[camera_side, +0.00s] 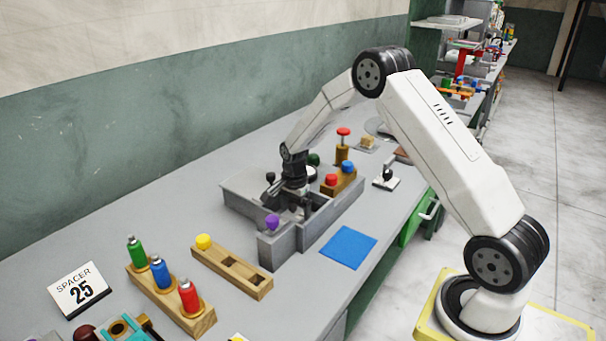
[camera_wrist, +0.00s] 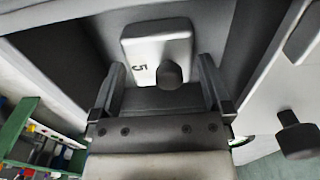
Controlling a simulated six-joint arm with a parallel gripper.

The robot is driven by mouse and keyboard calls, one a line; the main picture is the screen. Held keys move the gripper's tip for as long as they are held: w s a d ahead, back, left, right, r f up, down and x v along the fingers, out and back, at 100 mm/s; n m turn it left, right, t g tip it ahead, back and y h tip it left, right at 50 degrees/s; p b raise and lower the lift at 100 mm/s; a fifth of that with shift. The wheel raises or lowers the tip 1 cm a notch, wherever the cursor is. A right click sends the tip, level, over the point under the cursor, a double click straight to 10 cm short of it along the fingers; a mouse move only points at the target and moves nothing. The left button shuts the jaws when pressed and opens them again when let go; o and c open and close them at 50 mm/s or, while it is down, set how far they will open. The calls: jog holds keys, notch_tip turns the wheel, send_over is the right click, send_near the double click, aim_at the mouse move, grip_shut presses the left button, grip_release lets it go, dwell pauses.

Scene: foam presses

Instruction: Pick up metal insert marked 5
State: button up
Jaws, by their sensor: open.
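The metal insert marked 5 (camera_wrist: 150,45) shows in the wrist view as a pale grey block with a dark round knob. It lies between grey walls of a compartment. My gripper (camera_wrist: 160,70) is open, with one finger on each side of the knob and a gap to it on both sides. In the side view my gripper (camera_side: 292,188) reaches down into the grey divided box (camera_side: 318,228). The insert cannot be made out there, hidden by the gripper and the box walls.
Another dark knob (camera_wrist: 298,135) stands to the right in the wrist view. A purple knob (camera_side: 272,222) tops the box's near end. A wooden block (camera_side: 338,183) with red and blue knobs is close by on the right. A blue mat (camera_side: 348,247) lies in front.

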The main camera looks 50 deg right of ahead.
jog(key=shift+f, duration=0.75)
jog(key=c, duration=1.2)
jog(key=shift+r, duration=0.15)
jog(key=shift+c, duration=0.2)
jog(key=shift+r, duration=0.8)
jog(key=s+a+r, duration=0.3)
jog(key=s+r, duration=0.8)
jog(key=s, duration=0.2)
jog(key=shift+s+a, duration=0.2)
jog(key=shift+s, duration=0.05)
